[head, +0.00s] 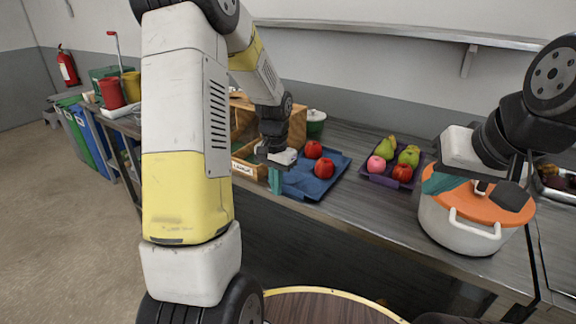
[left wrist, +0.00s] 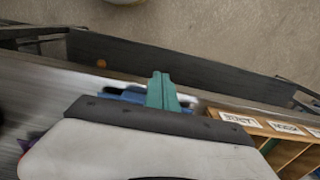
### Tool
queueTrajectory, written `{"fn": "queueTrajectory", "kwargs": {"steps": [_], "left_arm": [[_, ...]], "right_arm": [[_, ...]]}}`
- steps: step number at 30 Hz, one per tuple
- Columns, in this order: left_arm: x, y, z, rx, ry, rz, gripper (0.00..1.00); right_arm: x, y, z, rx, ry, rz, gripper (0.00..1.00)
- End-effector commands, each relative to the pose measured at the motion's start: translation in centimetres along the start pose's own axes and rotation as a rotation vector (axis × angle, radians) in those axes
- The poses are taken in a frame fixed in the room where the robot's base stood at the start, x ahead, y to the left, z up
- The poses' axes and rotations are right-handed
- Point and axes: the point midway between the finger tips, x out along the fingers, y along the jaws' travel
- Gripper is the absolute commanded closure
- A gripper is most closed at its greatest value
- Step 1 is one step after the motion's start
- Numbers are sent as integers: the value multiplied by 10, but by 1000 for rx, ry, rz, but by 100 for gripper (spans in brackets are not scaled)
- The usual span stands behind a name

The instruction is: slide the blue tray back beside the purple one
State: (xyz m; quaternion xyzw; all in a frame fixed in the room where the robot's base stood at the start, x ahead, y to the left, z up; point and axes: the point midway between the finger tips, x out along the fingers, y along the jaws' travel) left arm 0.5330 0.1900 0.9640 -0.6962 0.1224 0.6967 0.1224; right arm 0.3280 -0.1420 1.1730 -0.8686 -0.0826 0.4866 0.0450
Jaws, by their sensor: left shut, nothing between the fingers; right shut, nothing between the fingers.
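The blue tray (head: 302,183) lies on the counter near its front edge, with two red apples (head: 324,168) on it. The purple tray (head: 377,178) is to its right, with a bare gap between them. It holds green pears, a pink apple and a red apple. My left gripper (head: 275,184) is shut and empty, its teal fingers pointing down at the blue tray's left front side; contact is unclear. In the left wrist view the shut fingers (left wrist: 160,92) hide part of the blue tray (left wrist: 112,98). My right gripper (head: 441,184) is shut and empty at the pot.
A labelled wooden bin (head: 247,167) stands just left of the blue tray. A white pot (head: 450,232) with an orange lid (head: 486,208) stands right of the purple tray, under my right gripper. A green pot (head: 316,125) is behind. Counter between the trays is clear.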

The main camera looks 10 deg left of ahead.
Motion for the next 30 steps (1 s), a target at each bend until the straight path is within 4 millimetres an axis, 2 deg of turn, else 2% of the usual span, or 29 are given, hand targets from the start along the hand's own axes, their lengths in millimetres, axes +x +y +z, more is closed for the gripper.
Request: {"fn": "queueTrajectory", "kwargs": {"steps": [1, 4, 6, 12, 26, 30], "left_arm": [[12, 1, 2, 1, -6, 2, 100], [32, 1, 1, 2, -4, 2, 100], [30, 0, -14, 3, 3, -1, 100], [30, 0, -35, 1, 1, -1, 100], [29, 0, -40, 0, 1, 0, 100], [29, 0, -50, 1, 2, 0, 100]], "right_arm": [[0, 0, 0, 0, 0, 0, 100], [0, 0, 0, 0, 0, 0, 100], [0, 0, 0, 0, 0, 0, 100], [0, 0, 0, 0, 0, 0, 100], [0, 0, 0, 0, 0, 0, 100], [0, 0, 0, 0, 0, 0, 100]]}}
